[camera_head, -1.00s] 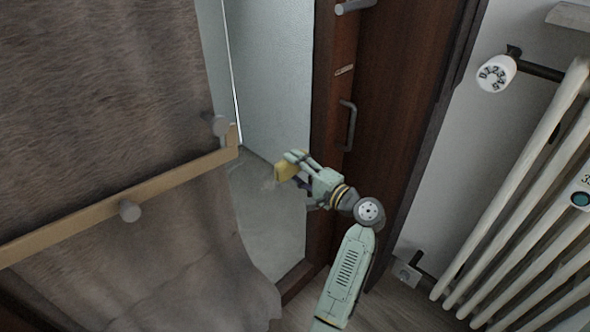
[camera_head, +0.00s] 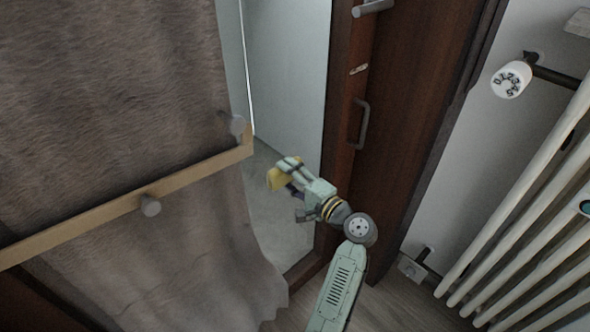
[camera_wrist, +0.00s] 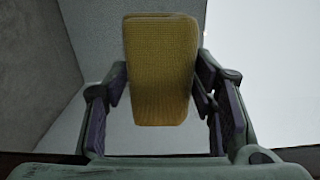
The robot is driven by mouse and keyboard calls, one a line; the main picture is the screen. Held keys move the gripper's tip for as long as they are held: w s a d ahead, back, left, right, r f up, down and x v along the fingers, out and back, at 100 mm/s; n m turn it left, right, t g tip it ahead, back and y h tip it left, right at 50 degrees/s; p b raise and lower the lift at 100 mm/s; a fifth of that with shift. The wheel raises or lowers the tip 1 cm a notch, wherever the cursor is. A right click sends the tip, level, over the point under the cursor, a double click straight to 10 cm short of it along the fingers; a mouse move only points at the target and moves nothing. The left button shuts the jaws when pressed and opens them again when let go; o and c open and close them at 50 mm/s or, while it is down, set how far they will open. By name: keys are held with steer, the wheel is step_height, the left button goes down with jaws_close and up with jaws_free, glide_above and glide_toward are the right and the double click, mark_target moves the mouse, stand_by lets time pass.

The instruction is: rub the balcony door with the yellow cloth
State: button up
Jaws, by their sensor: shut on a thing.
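The yellow cloth (camera_head: 275,179) is held at the tip of my gripper (camera_head: 289,178), in front of the glass of the balcony door. In the wrist view the cloth (camera_wrist: 160,70) is a folded, textured pad between the two fingers of my gripper (camera_wrist: 160,95), which is shut on it. The balcony door has a dark brown wooden frame (camera_head: 343,110) with a grey handle (camera_head: 361,124) and a pale glass pane (camera_head: 285,80). I cannot tell whether the cloth touches the glass.
A brown fabric (camera_head: 110,80) hangs at the left, with a wooden rail (camera_head: 120,207) across it bearing grey pegs. A white radiator (camera_head: 530,220) with a numbered valve knob (camera_head: 510,79) stands at the right. Wooden floor (camera_head: 410,300) shows below.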

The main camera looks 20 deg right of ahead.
mark_target(276, 178)
steer(key=shift+s+a+r+p, duration=0.1)
steer(key=shift+s+a+p, duration=0.1)
steer(key=shift+a, duration=0.45)
steer(key=shift+s+a+f+p, duration=0.1)
steer(key=shift+s+a+p, duration=0.1)
steer(key=shift+a, duration=0.5)
steer(key=shift+s+a+r+p, duration=0.1)
steer(key=shift+s+a+p, duration=0.1)
steer(key=shift+a, duration=0.45)
steer(key=shift+r+p, duration=0.95)
steer(key=shift+r, duration=0.15)
steer(key=shift+w+d+f+b, duration=0.1)
steer(key=shift+w+d+b, duration=0.15)
steer(key=shift+d, duration=0.7)
steer(key=shift+w+d+b, duration=0.1)
steer(key=shift+w+d, duration=0.15)
steer(key=shift+d, duration=0.65)
steer(key=shift+w+d+b, duration=0.25)
steer(key=shift+w+d, duration=0.15)
steer(key=shift+d, duration=0.7)
steer(key=shift+w+d+b, duration=0.3)
steer(key=shift+w+d, duration=0.1)
steer(key=shift+d, duration=0.7)
steer(key=shift+w+d+b, duration=0.25)
steer(key=shift+w+d, duration=0.15)
steer(key=shift+d, duration=0.7)
steer(key=p+v, duration=0.1)
steer(key=v, duration=0.5)
steer(key=shift+v, duration=1.5)
